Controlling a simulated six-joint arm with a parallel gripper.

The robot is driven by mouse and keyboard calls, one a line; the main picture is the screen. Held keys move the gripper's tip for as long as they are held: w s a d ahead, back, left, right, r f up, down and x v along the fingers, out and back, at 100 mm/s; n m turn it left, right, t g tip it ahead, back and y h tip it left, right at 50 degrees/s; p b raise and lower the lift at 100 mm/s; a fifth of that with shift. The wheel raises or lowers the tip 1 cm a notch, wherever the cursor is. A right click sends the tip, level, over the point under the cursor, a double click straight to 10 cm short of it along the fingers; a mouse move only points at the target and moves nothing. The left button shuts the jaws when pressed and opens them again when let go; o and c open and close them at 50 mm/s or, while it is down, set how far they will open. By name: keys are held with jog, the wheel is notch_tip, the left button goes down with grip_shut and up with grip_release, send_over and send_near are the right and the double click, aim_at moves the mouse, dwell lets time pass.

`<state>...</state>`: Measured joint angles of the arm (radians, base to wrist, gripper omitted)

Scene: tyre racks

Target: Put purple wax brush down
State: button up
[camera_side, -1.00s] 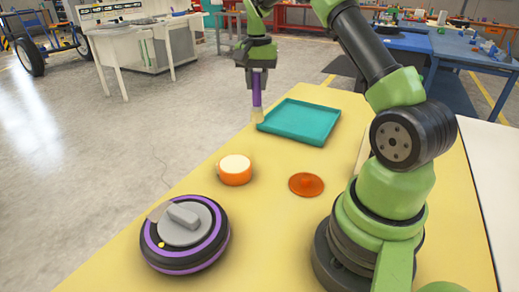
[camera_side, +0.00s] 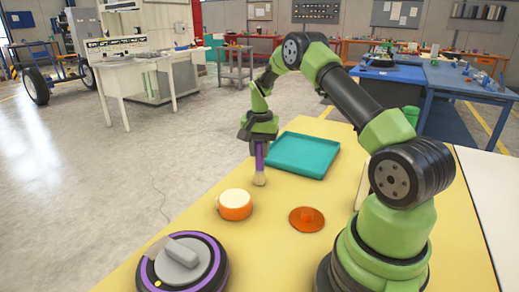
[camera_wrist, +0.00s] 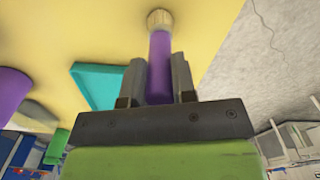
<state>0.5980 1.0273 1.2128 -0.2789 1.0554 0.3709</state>
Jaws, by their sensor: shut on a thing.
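The purple wax brush has an upright purple handle (camera_side: 259,157) and pale bristles (camera_side: 259,178) pointing down. My gripper (camera_side: 259,143) is shut on the handle, above the left edge of the yellow table. In the wrist view, the handle (camera_wrist: 160,70) sits between both fingers, with the round bristle end (camera_wrist: 160,20) beyond them. The bristles are just left of the near-left corner of the teal tray (camera_side: 304,155). I cannot tell whether they touch the table. The orange tin (camera_side: 234,206) with pale wax stands nearer the camera.
An orange lid-like disc with a knob (camera_side: 307,218) lies right of the tin. A black wheel with a purple ring (camera_side: 182,264) lies at the front left. The yellow tabletop (camera_side: 270,245) is clear between these. A purple shape (camera_wrist: 12,95) at the wrist view's left edge is unclear.

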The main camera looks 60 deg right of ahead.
jog(key=o, duration=0.9)
jog(key=shift+f, duration=0.15)
jog(key=shift+o, duration=0.2)
